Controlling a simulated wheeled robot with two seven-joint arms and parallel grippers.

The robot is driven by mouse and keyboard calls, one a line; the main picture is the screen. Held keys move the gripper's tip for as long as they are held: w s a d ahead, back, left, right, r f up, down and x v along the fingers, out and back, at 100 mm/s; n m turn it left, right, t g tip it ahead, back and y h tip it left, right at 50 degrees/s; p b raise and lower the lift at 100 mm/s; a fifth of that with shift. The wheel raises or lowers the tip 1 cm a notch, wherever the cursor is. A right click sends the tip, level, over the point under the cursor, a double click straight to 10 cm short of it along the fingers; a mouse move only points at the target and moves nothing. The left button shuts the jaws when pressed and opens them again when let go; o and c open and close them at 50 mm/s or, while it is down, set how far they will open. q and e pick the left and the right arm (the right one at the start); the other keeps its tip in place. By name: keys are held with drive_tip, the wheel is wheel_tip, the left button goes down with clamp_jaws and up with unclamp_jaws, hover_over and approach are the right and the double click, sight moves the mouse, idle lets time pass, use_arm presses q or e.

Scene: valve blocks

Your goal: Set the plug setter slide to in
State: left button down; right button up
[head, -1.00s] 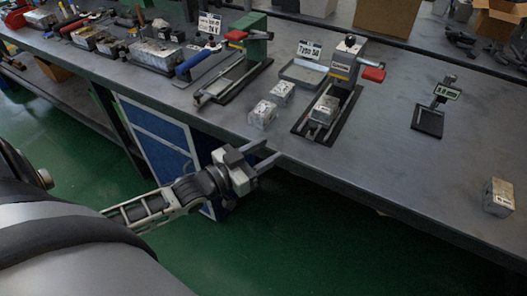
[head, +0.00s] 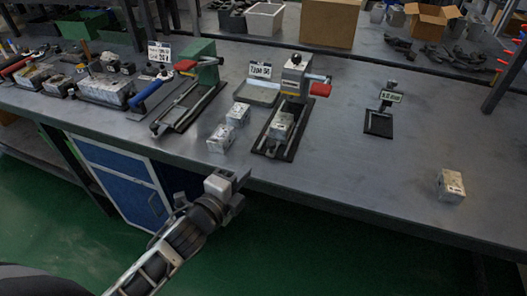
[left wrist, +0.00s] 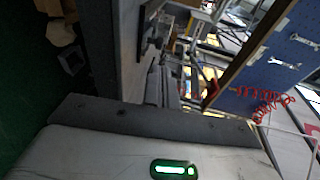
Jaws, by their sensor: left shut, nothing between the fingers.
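Two bench fixtures with slides and red handles stand on the bench. The grey one (head: 294,80) has a black knob on top and a metal block (head: 281,126) on its dark base rails. The green one (head: 204,66) stands to its left with an open rail base. I cannot read which is the plug setter, nor tell the slide's position. My left gripper (head: 243,188) is shut and empty, in front of the bench's front edge, below and left of the grey fixture and apart from it. My right gripper is not in view.
A small stand (head: 380,115) and a lone block (head: 451,185) are to the right. The bench between them is clear. Tools crowd the left.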

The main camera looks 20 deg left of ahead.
sight(270, 147)
use_arm(q)
drive_tip(key=w, duration=0.3)
drive_tip(key=w+f, duration=0.1)
drive_tip(key=w, duration=0.2)
drive_tip(key=w+d, duration=0.1)
drive_tip(key=w, duration=0.2)
drive_tip(key=shift+w+f, duration=0.1)
drive_tip(key=shift+f, duration=0.05)
drive_tip(key=shift+w+d+f, duration=0.1)
drive_tip(key=shift+w, duration=0.3)
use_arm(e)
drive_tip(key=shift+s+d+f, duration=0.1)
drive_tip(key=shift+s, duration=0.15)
